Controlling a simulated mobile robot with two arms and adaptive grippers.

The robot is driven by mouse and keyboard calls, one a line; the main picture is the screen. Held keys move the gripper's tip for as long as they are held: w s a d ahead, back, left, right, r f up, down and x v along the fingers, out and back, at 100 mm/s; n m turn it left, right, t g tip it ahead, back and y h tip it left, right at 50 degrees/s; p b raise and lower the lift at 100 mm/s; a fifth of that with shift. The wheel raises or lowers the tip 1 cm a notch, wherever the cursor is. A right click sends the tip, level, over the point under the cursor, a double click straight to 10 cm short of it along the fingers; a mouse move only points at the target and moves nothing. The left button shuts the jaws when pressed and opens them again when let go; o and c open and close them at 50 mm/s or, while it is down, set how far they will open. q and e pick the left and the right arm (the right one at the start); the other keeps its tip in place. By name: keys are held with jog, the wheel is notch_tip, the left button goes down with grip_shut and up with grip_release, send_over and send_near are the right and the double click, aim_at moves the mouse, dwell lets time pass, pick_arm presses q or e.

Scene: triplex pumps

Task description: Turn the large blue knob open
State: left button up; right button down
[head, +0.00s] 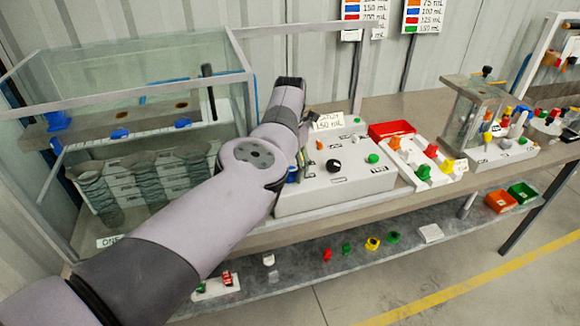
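A blue part (292,175) shows at the left end of the white control box (335,192), mostly hidden behind my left arm. I cannot tell its full shape or how far it is turned. A larger blue knob (57,121) stands at the left end of the grey bar in the clear-walled tank, with two smaller blue knobs (119,134) (182,123) along the bar. My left arm crosses the view to the control box. Its gripper (301,158) shows only as a sliver behind the wrist, close above the blue part; its fingers and any contact are hidden. My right gripper is not in view.
The control box also carries a black knob (334,165) and a green knob (373,158). A red tray (391,131) and a white panel with colored parts (424,160) are to the right. Loose parts lie on the lower shelf (330,270).

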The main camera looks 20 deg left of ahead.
aim_at(290, 170)
pick_arm(q)
jog(key=shift+o, duration=0.3)
notch_tip(290, 170, up, 12)
dwell(0.5)
jog(key=shift+f, duration=0.15)
